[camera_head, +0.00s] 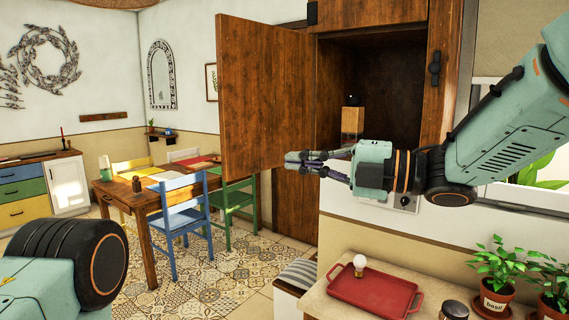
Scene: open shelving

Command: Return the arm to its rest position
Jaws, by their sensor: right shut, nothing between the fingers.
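My right arm comes in from the right edge. Its gripper (290,161) points left, shut and empty, in front of the lower part of an open wooden cupboard. My left arm shows only as a teal and black part at the bottom left, and its gripper is out of view. The cupboard door (262,92) stands open to the left, and the right gripper's fingertips overlap its lower right edge in the picture. I cannot tell whether they touch. Inside the cupboard (395,88) a small dark object stands on a wooden block (352,121).
Below the right arm, a red tray (375,292) with a white round-topped object (360,263) lies on a counter (335,300). Potted basil (495,290) and a dark-lidded jar (454,309) stand to its right. A dining table (150,195) with coloured chairs is farther back, with open tiled floor before it.

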